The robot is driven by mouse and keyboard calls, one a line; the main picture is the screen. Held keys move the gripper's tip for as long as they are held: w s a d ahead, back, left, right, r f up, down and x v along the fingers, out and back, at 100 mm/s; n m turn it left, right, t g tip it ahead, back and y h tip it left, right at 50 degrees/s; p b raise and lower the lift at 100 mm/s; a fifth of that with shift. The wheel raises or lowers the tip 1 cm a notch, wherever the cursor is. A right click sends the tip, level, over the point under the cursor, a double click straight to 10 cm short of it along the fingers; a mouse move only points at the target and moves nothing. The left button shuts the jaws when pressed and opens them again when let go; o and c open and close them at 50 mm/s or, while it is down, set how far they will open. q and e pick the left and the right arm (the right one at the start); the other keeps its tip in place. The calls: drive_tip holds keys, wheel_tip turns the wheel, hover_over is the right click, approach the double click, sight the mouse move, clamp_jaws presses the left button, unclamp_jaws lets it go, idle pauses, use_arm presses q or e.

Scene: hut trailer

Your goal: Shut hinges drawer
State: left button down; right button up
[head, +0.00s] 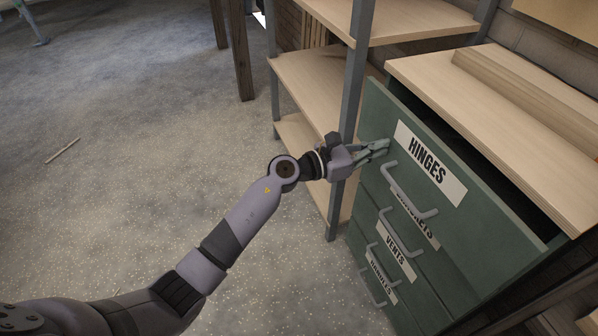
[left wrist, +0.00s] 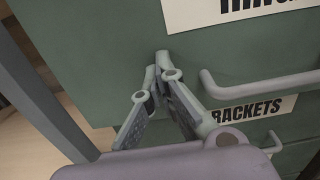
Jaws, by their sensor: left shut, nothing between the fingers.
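The green hinges drawer (head: 475,205), with a white HINGES label and a grey bar handle (head: 407,190), is the top drawer of the cabinet. It stands partly open, with a dark gap between its front and the wooden top. My left gripper (head: 386,146) is shut and empty at the left part of the drawer front, left of the label and near the handle's upper end. In the left wrist view, the closed fingertips (left wrist: 160,62) are at the green front (left wrist: 105,65), left of the handle (left wrist: 255,88). I cannot tell whether they touch. My right gripper is not in view.
Lower drawers for BRACKETS, VENTS (head: 396,254) and another label sit below, with protruding handles. A wooden shelf unit with a grey metal post (head: 351,100) stands close beside my left forearm. The floor (head: 120,150) at left is mostly clear.

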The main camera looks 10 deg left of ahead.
sight(392, 143)
use_arm(q)
drive_tip(key=b+x, duration=0.1)
drive_tip(key=x, duration=0.3)
drive_tip(key=shift+d, duration=0.15)
drive_tip(key=shift+w+r, duration=0.1)
drive_tip(key=shift+r, duration=0.1)
drive_tip(key=shift+r, duration=0.1)
